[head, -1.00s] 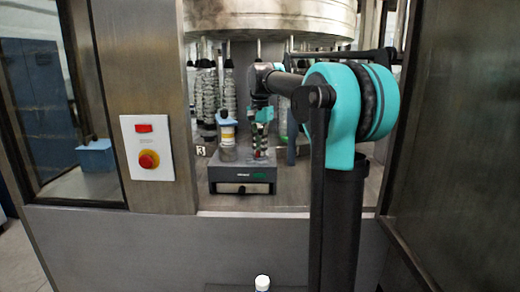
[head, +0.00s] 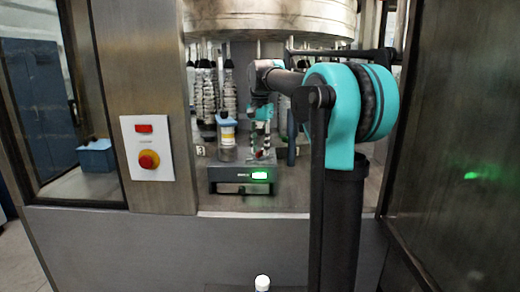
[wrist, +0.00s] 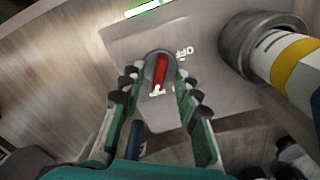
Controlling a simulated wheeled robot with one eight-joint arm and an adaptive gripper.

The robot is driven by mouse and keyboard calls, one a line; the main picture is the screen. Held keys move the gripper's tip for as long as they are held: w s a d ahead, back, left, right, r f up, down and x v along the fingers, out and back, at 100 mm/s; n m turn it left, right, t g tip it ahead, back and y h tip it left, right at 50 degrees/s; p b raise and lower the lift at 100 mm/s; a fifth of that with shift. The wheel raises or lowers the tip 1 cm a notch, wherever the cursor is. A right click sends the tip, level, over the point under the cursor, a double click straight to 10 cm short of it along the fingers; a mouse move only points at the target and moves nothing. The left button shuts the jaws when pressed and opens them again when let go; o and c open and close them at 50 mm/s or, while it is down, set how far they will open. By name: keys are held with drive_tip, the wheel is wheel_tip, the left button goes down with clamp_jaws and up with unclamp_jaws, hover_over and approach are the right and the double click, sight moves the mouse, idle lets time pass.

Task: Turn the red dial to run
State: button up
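The red dial (wrist: 160,72) sits on a round grey base on the grey machine (wrist: 125,40), in the wrist view. Its white-marked end points down in the picture, at a small white label too blurred to read. The word OFF is printed upper right of it. My gripper (wrist: 158,78) is open, with one finger on each side of the dial; gaps show between fingers and dial. In the head view my gripper (head: 262,150) reaches down over the machine (head: 225,175), hiding most of the dial. The machine's display (head: 260,175) glows green.
A bottle with a yellow band (head: 226,135) stands on the machine left of my gripper; it is close on the right in the wrist view (wrist: 285,55). A panel with a red knob (head: 149,160) is on the left post. Metal rods hang behind.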

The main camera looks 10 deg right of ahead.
sight(260, 151)
wheel_tip(260, 151, up, 11)
idle(0.4)
drive_tip(key=shift+s, duration=0.15)
